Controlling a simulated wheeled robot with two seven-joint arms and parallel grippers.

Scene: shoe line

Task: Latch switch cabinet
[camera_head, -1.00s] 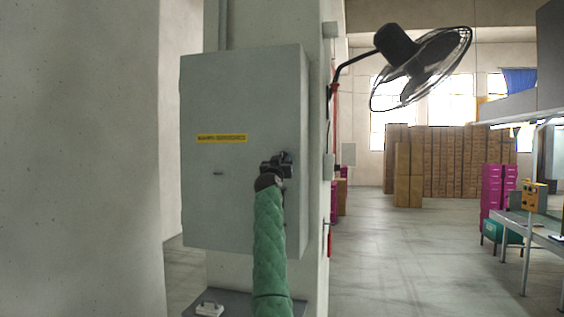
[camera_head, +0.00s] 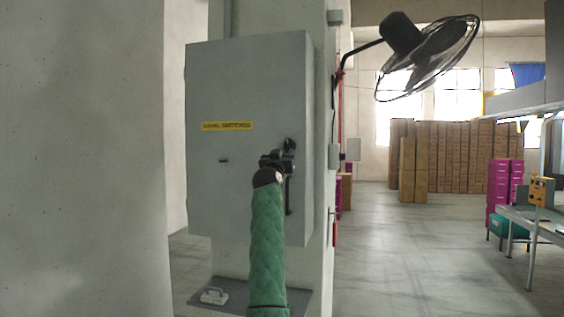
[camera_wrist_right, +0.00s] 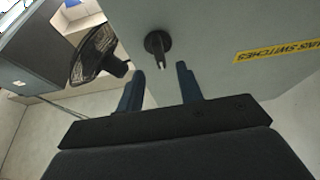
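The grey switch cabinet (camera_head: 215,95) hangs on a pillar with its door shut or nearly shut, a yellow label (camera_head: 227,126) on its front. Its black latch handle (camera_head: 290,146) is on the right part of the door, partly hidden by my right gripper (camera_head: 278,160). In the right wrist view the handle (camera_wrist_right: 157,42) has a round base and a short stem. My right gripper's two fingers (camera_wrist_right: 161,82) are spread, with the handle just beyond and between their tips, not gripped. My left gripper is out of view.
A black fan (camera_head: 425,50) juts from the pillar's right side, above and right of the cabinet. A grey plate (camera_head: 235,290) with a white object (camera_head: 214,296) lies below. A wall (camera_head: 80,160) stands close on the left. Open floor (camera_head: 390,260) lies right.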

